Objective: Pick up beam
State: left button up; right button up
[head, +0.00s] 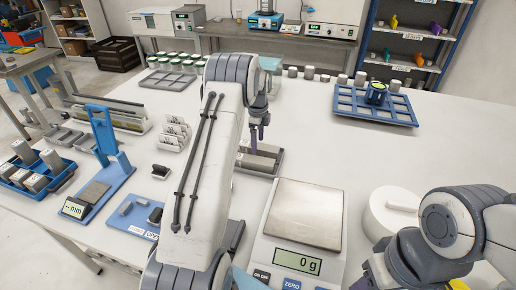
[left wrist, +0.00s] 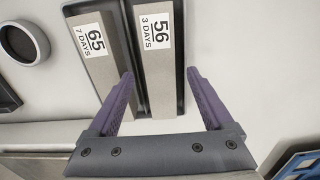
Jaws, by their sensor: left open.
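Two grey beams lie side by side in a dark tray (left wrist: 186,60). In the left wrist view, one beam (left wrist: 158,80) has a label reading 56, 3 DAYS; the other beam (left wrist: 97,55), to its left, reads 65, 7 DAYS. My left gripper (left wrist: 160,74) is open, with one purple finger on each side of the 56 beam. Contact cannot be told. In the head view my left gripper (head: 258,132) points down over the tray (head: 277,165), and my arm hides part of it. My right arm shows at the bottom right, but its gripper fingers do not.
A scale (head: 304,225) reading 0 g stands right of the tray's near end. A round white lidded container (head: 385,222) is further right. A blue rack (head: 375,108) stands behind. A blue measuring stand (head: 118,168) and small white holders (head: 172,137) are left.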

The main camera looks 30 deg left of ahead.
pick_arm(q)
jog(key=shift+f, duration=0.6)
grip_shut()
jog(key=shift+w+r, duration=0.1)
jog(key=shift+r, duration=0.05)
dwell(0.8)
